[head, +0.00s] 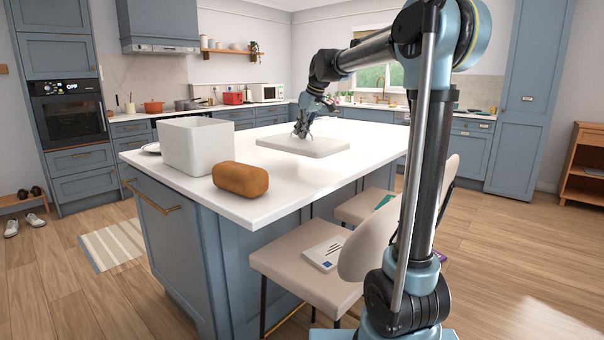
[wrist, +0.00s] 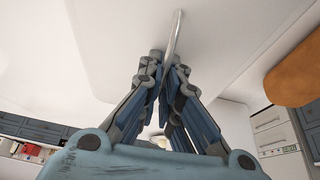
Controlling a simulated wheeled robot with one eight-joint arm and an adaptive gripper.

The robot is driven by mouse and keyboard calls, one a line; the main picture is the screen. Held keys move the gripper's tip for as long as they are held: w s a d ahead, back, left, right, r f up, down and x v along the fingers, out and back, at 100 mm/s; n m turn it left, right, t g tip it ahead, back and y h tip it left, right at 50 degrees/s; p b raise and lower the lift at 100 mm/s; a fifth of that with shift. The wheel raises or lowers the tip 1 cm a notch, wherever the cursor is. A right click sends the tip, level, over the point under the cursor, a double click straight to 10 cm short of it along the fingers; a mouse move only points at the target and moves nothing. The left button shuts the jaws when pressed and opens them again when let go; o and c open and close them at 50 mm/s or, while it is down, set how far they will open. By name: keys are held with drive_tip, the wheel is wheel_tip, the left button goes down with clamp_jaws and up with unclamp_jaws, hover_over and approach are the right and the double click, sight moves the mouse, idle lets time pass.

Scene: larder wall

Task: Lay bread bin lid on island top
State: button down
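The bread bin lid (head: 303,146) is a flat off-white slab, level over the middle of the white island top (head: 345,131). It lies on or very close to the top; I cannot tell if a thin gap remains. My gripper (head: 301,132) points down at the lid's middle. In the wrist view, the lid (wrist: 110,30) fills the upper part, and its thin grey handle (wrist: 176,30) runs between the fingertips of my gripper (wrist: 169,65), which look closed on it. The open white bread bin (head: 197,146) stands at the island's left end.
A brown loaf (head: 240,179) lies in front of the bin and also shows in the wrist view (wrist: 296,75). A white plate (head: 151,148) is partly hidden behind the bin. Stools (head: 305,258) stand along the near side. The island top right of the lid is clear.

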sight(307, 141)
drive_tip(key=shift+s+f, duration=0.1)
drive_tip(key=shift+f, duration=4.9)
drive_tip(key=c, duration=1.8)
unclamp_jaws()
drive_tip(key=v, duration=1.2)
